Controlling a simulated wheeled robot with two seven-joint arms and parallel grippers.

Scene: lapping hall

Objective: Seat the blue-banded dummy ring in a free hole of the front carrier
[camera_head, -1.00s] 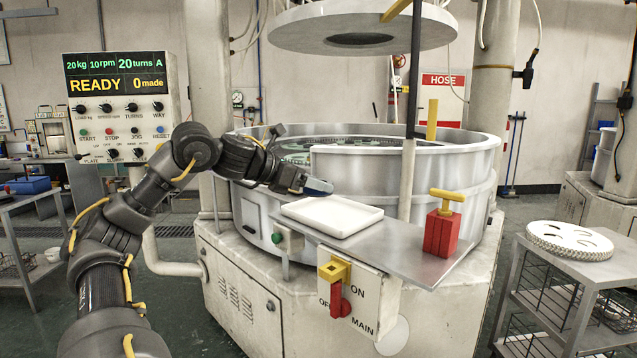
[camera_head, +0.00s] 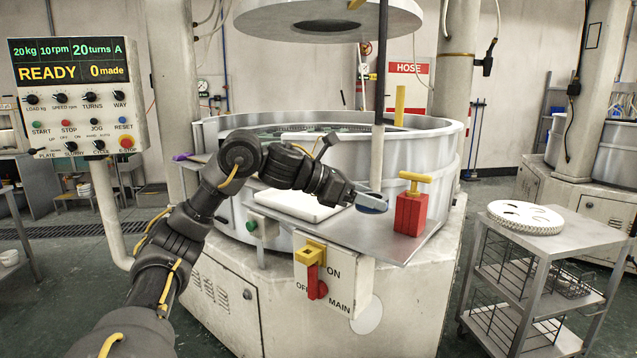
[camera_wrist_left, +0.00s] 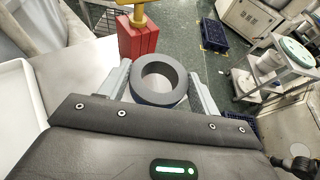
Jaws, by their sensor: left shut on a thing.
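My left gripper (camera_head: 371,203) is shut on a ring and holds it above the metal shelf, just left of the red block. The ring shows blue in the head view. In the left wrist view the ring (camera_wrist_left: 138,87) is dark grey, with its open bore facing the camera and a finger on each side. The lapping machine's pale round tub (camera_head: 400,165) stands behind the arm. Its dark, patterned inside (camera_head: 325,128) shows only as a thin strip over the rim. I cannot make out the front carrier or its holes.
A white tray (camera_head: 284,206) lies on the shelf (camera_head: 375,241), partly behind my arm. The red block (camera_head: 410,214) with a yellow T-handle stands at the shelf's right. A pole (camera_head: 379,150) rises behind the gripper. A white toothed disc (camera_head: 524,218) lies on a cart.

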